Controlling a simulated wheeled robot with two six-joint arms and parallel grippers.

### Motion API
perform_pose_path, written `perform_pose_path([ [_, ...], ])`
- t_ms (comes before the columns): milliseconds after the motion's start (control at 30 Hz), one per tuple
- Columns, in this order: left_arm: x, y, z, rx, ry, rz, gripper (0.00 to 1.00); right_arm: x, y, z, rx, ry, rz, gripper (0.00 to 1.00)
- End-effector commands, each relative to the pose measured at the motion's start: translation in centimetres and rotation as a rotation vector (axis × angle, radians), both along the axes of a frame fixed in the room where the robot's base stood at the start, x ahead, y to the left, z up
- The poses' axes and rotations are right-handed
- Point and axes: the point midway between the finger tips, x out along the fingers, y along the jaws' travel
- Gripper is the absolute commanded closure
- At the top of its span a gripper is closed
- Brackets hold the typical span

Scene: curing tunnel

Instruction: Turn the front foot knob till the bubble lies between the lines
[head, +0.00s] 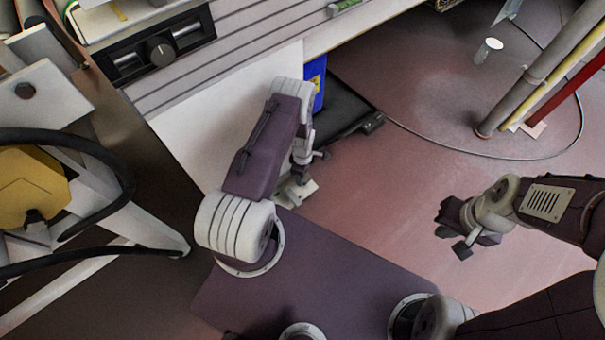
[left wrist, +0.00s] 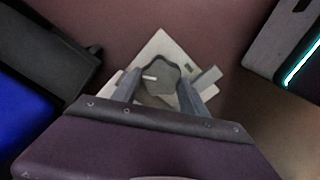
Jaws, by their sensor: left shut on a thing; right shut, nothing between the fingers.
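The front foot knob (left wrist: 160,78) is a grey lobed knob with a pale pointer mark, over a pale square foot plate (left wrist: 158,48) in the left wrist view. My left gripper (left wrist: 160,92) is shut on the knob, one finger on each side. In the head view the left gripper (head: 304,168) reaches down beside the machine, above the foot plate (head: 297,191); the arm hides most of the knob there. A small green level vial (head: 342,7) lies on the machine's top edge; its bubble and lines are too small to read. My right gripper (head: 456,240) is shut and empty, over bare floor.
The white machine side (head: 215,110) with a black dial panel (head: 160,52) stands at left. A blue box (head: 319,82) and a black flat thing (head: 350,118) are behind the left gripper. Pipes (head: 540,75) and a cable are at upper right. The middle floor is clear.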

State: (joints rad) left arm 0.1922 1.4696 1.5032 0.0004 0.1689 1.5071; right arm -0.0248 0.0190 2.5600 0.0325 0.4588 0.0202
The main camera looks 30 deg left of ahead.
Motion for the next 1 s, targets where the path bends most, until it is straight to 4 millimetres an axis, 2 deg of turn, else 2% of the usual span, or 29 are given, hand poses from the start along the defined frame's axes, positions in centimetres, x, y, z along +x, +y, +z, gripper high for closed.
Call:
perform_pose_path([
  [367, 0.0, 0.0, 0.0, 0.0, -0.001, 0.003, 0.9, 0.0, 0.0, 0.0, 0.0, 0.0, 0.0, 1.0],
  [400, 0.0, 0.0, 0.0, 0.0, -0.001, 0.003, 0.41, 0.0, 0.0, 0.0, 0.0, 0.0, 0.0, 1.0],
  [467, 0.0, 0.0, 0.0, 0.0, -0.001, 0.003, 0.27, 0.0, 0.0, 0.0, 0.0, 0.0, 0.0, 1.0],
  [767, 0.0, 0.0, 0.2, 0.0, -0.001, 0.002, 0.27, 0.0, 0.0, 0.2, 0.0, 0.0, 0.0, 1.0],
  [867, 0.1, 0.0, 1.8, 0.0, -0.002, 0.002, 0.27, 0.0, 0.0, 1.3, 0.0, 0.0, 0.0, 1.0],
  [1000, 0.1, 0.0, 5.3, 0.0, -0.001, 0.003, 0.27, 0.0, 0.0, 3.5, 0.0, 0.0, 0.0, 1.0],
])
